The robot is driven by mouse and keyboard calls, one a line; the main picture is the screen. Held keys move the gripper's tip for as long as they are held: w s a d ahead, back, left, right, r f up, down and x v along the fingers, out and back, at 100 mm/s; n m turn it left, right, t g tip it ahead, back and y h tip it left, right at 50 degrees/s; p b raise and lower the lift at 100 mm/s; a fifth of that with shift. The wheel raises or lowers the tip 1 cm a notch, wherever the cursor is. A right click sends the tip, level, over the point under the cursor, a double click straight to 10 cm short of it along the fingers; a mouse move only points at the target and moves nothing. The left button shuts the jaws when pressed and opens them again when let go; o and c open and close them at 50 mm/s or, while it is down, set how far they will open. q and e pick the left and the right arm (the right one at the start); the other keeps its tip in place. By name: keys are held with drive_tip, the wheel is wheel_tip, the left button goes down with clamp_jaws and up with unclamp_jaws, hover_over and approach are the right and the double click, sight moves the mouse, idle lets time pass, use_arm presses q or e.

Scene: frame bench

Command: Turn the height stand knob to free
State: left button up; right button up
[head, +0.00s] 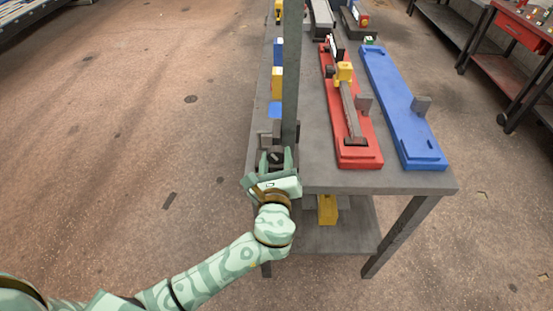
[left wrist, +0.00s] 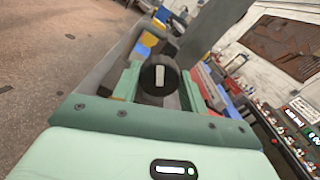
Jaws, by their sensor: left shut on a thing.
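The height stand's grey post (head: 291,75) rises from the left edge of the bench. It also shows in the left wrist view (left wrist: 214,28). The knob (left wrist: 158,82) is round and black with a white bar mark, which points nearly straight up in the left wrist view. My left gripper (head: 276,160) is at the foot of the post, its fingers on either side of the knob and shut on it. In the head view the fingers mostly hide the knob. I cannot read any free label. My right gripper is not in view.
The grey bench top (head: 320,178) carries a red fixture (head: 357,155) with a yellow block (head: 344,72) and a blue plate (head: 395,100) right of the post. Blue and yellow blocks stand behind the post. A yellow item (head: 327,210) lies on the lower shelf. Floor at left is clear.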

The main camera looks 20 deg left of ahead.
use_arm(q)
drive_tip(key=n, duration=0.2)
drive_tip(key=n+b, duration=0.1)
drive_tip(key=n, duration=0.1)
drive_tip(key=shift+f+n, duration=0.2)
drive_tip(key=shift+n, duration=0.2)
drive_tip(key=n+b, duration=0.2)
drive_tip(key=n, duration=0.3)
drive_tip(key=shift+a+b, duration=0.1)
drive_tip(key=shift+b, duration=0.25)
drive_tip(key=shift+r, duration=0.1)
drive_tip(key=o, duration=1)
